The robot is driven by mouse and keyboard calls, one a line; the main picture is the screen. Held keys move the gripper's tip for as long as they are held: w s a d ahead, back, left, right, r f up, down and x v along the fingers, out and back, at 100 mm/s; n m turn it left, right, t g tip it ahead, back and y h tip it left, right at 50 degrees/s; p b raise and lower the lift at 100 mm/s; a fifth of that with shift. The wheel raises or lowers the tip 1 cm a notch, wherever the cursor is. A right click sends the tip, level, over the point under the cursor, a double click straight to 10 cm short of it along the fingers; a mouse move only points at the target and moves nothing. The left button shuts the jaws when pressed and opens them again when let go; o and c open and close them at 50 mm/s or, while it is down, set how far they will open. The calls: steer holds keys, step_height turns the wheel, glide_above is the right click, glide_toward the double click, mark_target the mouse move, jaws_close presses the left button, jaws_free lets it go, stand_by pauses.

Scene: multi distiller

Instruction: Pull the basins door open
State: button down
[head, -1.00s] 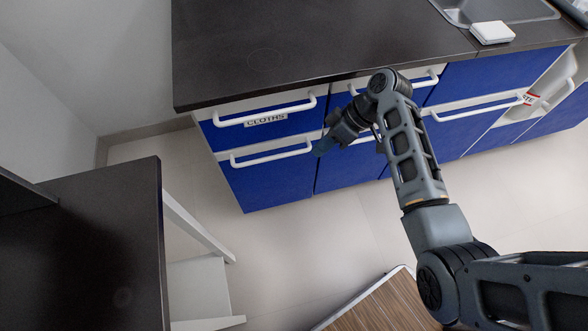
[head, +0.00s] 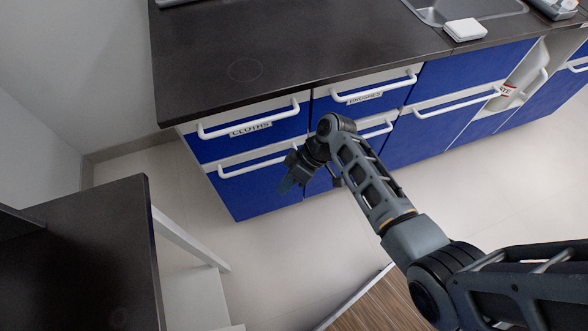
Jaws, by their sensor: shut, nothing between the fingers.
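No label reading "basins" is legible in the head view, so I cannot tell which blue front is the basins door. The upper left drawer (head: 215,149) reads CLOTHS, and a lower front (head: 255,192) with a white bar handle (head: 252,162) sits beneath it. The drawer beside it (head: 385,101) reads BRUSHES. The front below that drawer is partly hidden by my arm. My gripper (head: 287,186) is shut and empty, pointing down in front of the lower fronts. I cannot tell if it touches them. All fronts look closed.
A dark countertop (head: 290,45) with a sink (head: 475,8) and a white box (head: 465,29) overhangs the cabinets. A wide blue front (head: 420,130) stands right of my arm. A dark table (head: 90,260) is at lower left. Pale floor (head: 260,250) lies clear between.

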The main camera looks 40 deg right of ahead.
steer(key=shift+s+a, duration=0.25)
steer(key=shift+a, duration=0.25)
stand_by(1.4)
